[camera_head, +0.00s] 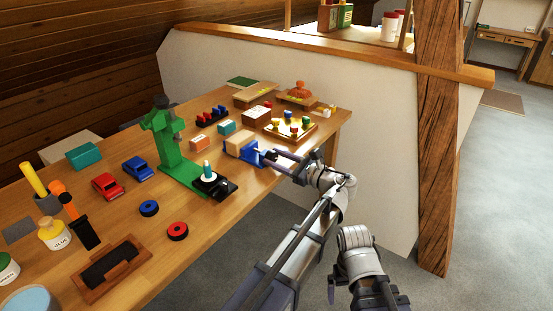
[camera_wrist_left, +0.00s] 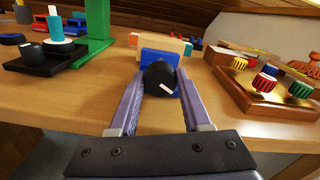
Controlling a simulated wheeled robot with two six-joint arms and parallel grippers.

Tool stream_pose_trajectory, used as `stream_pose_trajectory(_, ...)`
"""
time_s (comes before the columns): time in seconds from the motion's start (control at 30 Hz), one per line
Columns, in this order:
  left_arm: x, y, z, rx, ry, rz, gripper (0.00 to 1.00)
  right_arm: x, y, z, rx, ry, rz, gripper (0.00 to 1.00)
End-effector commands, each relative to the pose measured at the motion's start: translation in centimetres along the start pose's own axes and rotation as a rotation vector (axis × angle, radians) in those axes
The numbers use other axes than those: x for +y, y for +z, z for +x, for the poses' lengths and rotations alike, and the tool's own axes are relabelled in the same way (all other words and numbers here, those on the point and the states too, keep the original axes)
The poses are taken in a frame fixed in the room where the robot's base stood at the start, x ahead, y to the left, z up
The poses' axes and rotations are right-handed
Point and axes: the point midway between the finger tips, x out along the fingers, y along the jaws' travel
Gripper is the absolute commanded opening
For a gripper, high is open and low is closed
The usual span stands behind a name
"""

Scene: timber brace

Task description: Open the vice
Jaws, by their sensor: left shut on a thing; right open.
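The blue vice (camera_head: 257,155) sits near the table's front edge, with a pale wooden block (camera_head: 238,139) at it. In the left wrist view the vice's blue face (camera_wrist_left: 150,54) stands behind a round black knob (camera_wrist_left: 161,79) with a white mark. My left gripper (camera_head: 276,157) reaches in from the right; it shows in the left wrist view (camera_wrist_left: 159,88) with one finger on each side of the knob, shut on it. My right arm shows at the lower right of the head view, but I see no right gripper fingers.
A tray (camera_head: 310,135) with coloured knobs stands right of the vice, close to my left gripper. A timber post (camera_head: 437,150) rises at the right.

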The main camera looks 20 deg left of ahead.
Motion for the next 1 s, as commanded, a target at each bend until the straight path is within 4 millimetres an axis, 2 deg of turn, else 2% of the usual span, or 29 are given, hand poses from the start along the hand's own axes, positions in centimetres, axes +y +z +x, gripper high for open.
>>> stream_pose_trajectory(0.2,0.04,-0.01,-0.01,0.0,0.0,-0.104,0.0,0.0,0.0,0.01,0.0,0.0,0.0,1.0)
stream_pose_trajectory(0.47,0.05,-0.01,-0.01,0.0,0.0,-0.11,0.0,0.0,0.0,0.01,0.0,0.0,0.0,1.0)
stream_pose_trajectory(0.5,0.05,-0.01,-0.01,0.0,0.0,-0.109,0.52,0.0,0.0,0.01,0.0,0.0,0.0,1.0)
stream_pose_trajectory(0.73,0.04,-0.01,-0.01,0.0,0.0,-0.109,0.77,0.0,0.0,0.01,0.0,0.0,0.0,1.0)
stream_pose_trajectory(1.0,0.04,-0.01,-0.01,0.0,0.0,-0.109,0.78,0.0,0.0,0.01,0.0,0.0,0.0,1.0)
